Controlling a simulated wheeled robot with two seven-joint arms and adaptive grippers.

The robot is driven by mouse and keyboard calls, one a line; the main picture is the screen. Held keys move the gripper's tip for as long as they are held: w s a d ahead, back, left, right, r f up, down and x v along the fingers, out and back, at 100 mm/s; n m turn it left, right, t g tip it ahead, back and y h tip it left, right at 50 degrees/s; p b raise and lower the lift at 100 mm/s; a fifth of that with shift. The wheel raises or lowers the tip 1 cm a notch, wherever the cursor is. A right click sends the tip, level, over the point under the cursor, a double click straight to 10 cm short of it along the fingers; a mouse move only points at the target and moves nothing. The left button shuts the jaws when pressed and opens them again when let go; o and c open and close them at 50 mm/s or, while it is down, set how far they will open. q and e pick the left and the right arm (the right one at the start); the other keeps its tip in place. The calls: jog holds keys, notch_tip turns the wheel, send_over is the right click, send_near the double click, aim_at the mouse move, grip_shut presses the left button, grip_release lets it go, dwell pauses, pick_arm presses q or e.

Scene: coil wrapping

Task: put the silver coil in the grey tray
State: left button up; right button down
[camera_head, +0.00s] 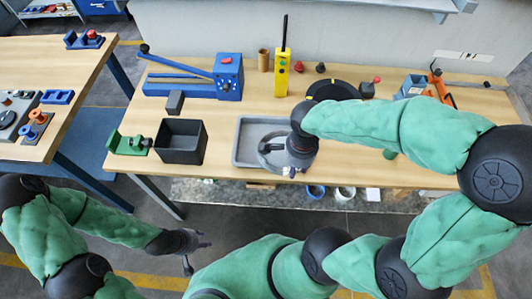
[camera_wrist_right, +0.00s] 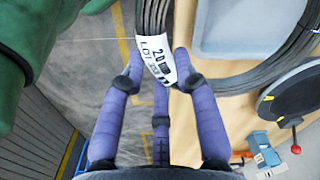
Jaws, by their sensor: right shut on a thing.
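The silver coil (camera_head: 267,151) shows as a grey ring over the right part of the grey tray (camera_head: 236,145); I cannot tell how high it is above the tray. My right gripper (camera_head: 297,163) is shut on the coil's near right side and hides part of it. In the right wrist view, the fingers of the gripper (camera_wrist_right: 157,78) close around the strands of the coil (camera_wrist_right: 154,14) at a white lot label. The tray (camera_wrist_right: 232,25) lies beyond it there. My left gripper (camera_head: 196,243) is open and empty, low in front of the table.
A black bin (camera_head: 181,142) stands left of the tray, with a green clamp (camera_head: 128,143) beside it. A black round disc (camera_head: 333,91) lies behind my right arm. A yellow device (camera_head: 282,74) and a blue machine (camera_head: 228,76) stand at the back.

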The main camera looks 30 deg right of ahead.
jog(key=w+f+b, duration=0.1)
jog(key=w+f, duration=0.2)
jog(key=w, duration=0.5)
jog(key=b, duration=0.2)
send_over(273, 160)
jog(key=f, duration=0.5)
jog(key=shift+s+f, duration=0.25)
jog(key=shift+f, duration=0.05)
jog(key=shift+w+f, duration=0.3)
jog(key=shift+f, duration=0.2)
notch_tip(273, 160, down, 3)
jog(key=shift+r+b, duration=0.1)
jog(key=shift+b, duration=0.25)
jog(key=shift+r, duration=0.1)
jog(key=c, duration=1.2)
grip_release()
jog(key=shift+s, duration=0.1)
